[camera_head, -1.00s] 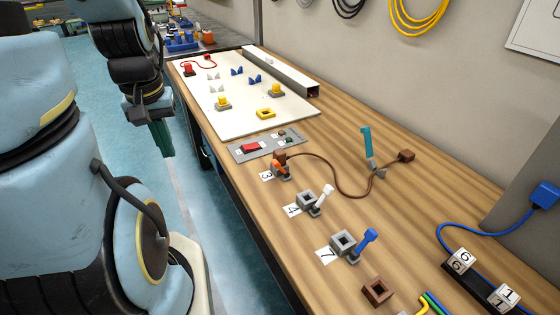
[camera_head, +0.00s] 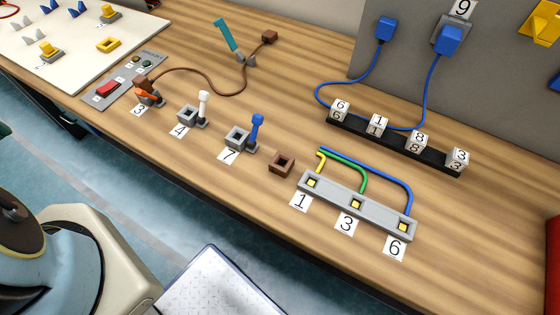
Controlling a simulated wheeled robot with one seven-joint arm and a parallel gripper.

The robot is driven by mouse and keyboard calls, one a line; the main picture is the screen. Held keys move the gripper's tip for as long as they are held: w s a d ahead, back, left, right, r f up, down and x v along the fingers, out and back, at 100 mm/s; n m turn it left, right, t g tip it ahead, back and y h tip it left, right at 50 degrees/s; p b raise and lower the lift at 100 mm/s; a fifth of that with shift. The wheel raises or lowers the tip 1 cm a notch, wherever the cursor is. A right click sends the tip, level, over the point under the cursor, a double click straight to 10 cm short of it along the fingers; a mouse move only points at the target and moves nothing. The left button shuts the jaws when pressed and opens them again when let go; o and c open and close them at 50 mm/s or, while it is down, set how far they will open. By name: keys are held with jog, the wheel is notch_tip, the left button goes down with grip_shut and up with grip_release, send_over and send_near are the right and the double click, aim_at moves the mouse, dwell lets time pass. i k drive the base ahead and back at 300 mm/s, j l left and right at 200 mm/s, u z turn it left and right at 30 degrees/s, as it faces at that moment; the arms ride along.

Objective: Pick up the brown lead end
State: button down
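The brown lead is a brown cable (camera_head: 215,92) lying in a curve on the wooden bench. One end is a brown block plug (camera_head: 269,37) lying on the bench at the back, right of an upright teal lever (camera_head: 225,37). The other end is a brown plug (camera_head: 142,84) at the station with the orange lever (camera_head: 149,96) and the label 3. A separate brown square socket (camera_head: 281,164) with an open top sits near the bench's front, left of the grey three-socket strip. My gripper is not in view.
Sockets with white (camera_head: 203,107) and blue (camera_head: 257,130) levers stand along the front. A grey strip (camera_head: 357,205) holds yellow, green and blue wires. A black rack (camera_head: 395,146) carries numbered cubes. Blue cables lead to a grey panel (camera_head: 480,90). Bench at right is clear.

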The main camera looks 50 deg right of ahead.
aim_at(141, 82)
jog(key=i+j, duration=0.2)
jog(key=i+j+z, duration=0.2)
jog(key=z, duration=0.25)
jog(key=i+j+z, duration=0.25)
jog(key=z, duration=0.15)
jog(key=j+z, duration=0.1)
jog(key=z, duration=1.65)
jog(key=k+u, duration=0.2)
jog(key=u, duration=1.8)
